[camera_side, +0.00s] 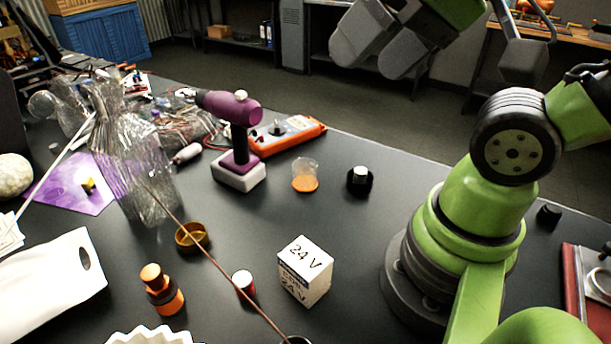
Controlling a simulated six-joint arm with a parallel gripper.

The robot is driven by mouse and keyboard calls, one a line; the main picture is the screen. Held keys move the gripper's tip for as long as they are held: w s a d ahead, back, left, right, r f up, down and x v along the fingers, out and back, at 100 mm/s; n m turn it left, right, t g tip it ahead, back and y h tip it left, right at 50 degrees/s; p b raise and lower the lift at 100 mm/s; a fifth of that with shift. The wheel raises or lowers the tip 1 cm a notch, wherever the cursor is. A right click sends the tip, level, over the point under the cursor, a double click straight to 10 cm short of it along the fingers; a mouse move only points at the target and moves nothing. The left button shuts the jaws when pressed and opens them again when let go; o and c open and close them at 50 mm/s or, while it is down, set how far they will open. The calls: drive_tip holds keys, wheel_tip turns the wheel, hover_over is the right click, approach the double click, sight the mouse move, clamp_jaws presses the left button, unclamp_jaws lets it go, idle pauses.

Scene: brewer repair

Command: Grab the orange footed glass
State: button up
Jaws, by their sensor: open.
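The orange footed glass (305,175) stands upright on the dark table near the middle of the side view. It has a clear upper part and an orange lower part. My gripper (380,45) shows at the top of the view as two grey finger pieces on a green link, partly cut off by the frame edge. It is open, apart from the glass and well above the table. Nothing shows between its fingers.
A purple drill (237,135) and an orange meter (290,133) stand behind and left of the glass. A black knob (360,180) is just right of it. A white 24 V box (304,270), a brown dish (191,237) and a clear vase (135,165) are nearby.

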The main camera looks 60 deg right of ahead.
drive_tip(key=n+g+h, duration=0.2)
drive_tip(key=n+g, duration=0.4)
drive_tip(key=n, duration=0.4)
hover_over(307, 173)
drive_tip(key=w, duration=0.1)
wheel_tip(307, 173, down, 17)
drive_tip(key=shift+n+g, duration=0.5)
drive_tip(key=shift+g, duration=0.1)
drive_tip(key=f, duration=0.2)
drive_tip(key=d+f, duration=0.1)
drive_tip(key=f, duration=0.4)
drive_tip(key=shift+w+d+f, duration=0.1)
drive_tip(key=shift+d+f, duration=0.1)
drive_tip(key=shift+d, duration=0.05)
drive_tip(key=shift+d+f, duration=0.15)
drive_tip(key=shift+f, duration=1.35)
drive_tip(key=shift+d+f, duration=0.1)
drive_tip(key=shift+f, duration=1.35)
drive_tip(key=c, duration=1)
drive_tip(key=shift+r, duration=0.1)
drive_tip(key=shift+c, duration=0.2)
